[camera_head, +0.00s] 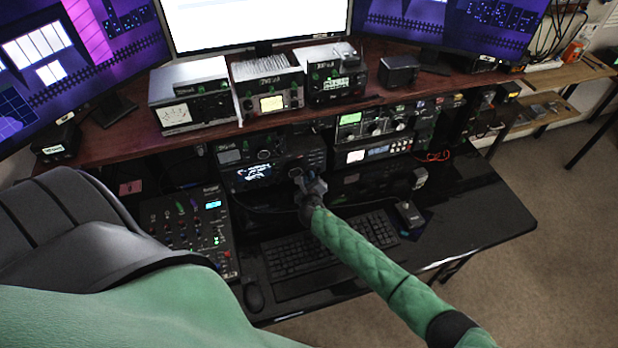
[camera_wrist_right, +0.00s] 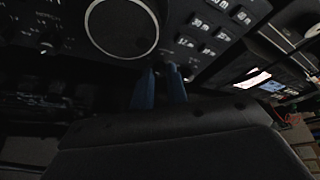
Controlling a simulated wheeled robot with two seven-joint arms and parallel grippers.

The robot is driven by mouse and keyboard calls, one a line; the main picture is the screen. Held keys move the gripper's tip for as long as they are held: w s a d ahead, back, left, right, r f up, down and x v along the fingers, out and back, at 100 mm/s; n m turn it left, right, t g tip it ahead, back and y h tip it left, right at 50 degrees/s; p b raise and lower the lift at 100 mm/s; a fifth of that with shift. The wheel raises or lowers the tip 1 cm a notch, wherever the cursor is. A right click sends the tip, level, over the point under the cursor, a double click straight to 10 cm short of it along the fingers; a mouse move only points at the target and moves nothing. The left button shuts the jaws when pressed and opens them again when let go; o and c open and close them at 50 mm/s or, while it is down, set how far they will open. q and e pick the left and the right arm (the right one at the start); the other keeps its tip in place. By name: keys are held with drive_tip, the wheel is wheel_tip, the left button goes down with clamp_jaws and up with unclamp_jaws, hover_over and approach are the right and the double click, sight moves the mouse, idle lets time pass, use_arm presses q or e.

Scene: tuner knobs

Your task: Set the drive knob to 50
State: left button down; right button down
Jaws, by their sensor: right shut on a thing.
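A black radio (camera_head: 262,181) with a lit display stands on the lower desk level, under the wooden shelf. My right gripper (camera_head: 299,178) is at the right part of its front. In the right wrist view its two blue fingertips (camera_wrist_right: 161,72) are close together against the dark panel, just below and right of a large round dial (camera_wrist_right: 122,27). They are shut on a small knob, which the fingers hide. I cannot read a drive label or the knob's setting. My left gripper is not in view.
A keyboard (camera_head: 300,256) lies below my right arm, with a mouse (camera_head: 254,297) to its left. A mixer (camera_head: 187,229) stands at the left. More radio gear (camera_head: 373,151) is to the right. The desk's right end (camera_head: 480,215) is clear.

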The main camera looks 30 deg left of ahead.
drive_tip(key=shift+r+m, duration=0.2)
drive_tip(key=shift+m, duration=0.1)
drive_tip(key=shift+w+m+g+y+p, duration=0.1)
drive_tip(key=shift+m+g+y+p, duration=0.2)
drive_tip(key=shift+m+g+p, duration=0.45)
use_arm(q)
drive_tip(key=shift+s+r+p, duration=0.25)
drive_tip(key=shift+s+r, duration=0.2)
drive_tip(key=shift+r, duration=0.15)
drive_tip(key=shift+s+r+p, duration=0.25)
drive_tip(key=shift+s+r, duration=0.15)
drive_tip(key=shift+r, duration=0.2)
use_arm(e)
drive_tip(key=shift+d+m+g+y, duration=0.1)
drive_tip(key=shift+m+g+y, duration=0.3)
drive_tip(key=shift+m, duration=0.35)
drive_tip(key=shift+w, duration=0.1)
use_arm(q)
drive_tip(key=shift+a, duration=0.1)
use_arm(e)
drive_tip(key=c, duration=1.4)
unclamp_jaws()
drive_tip(key=shift+d, duration=0.1)
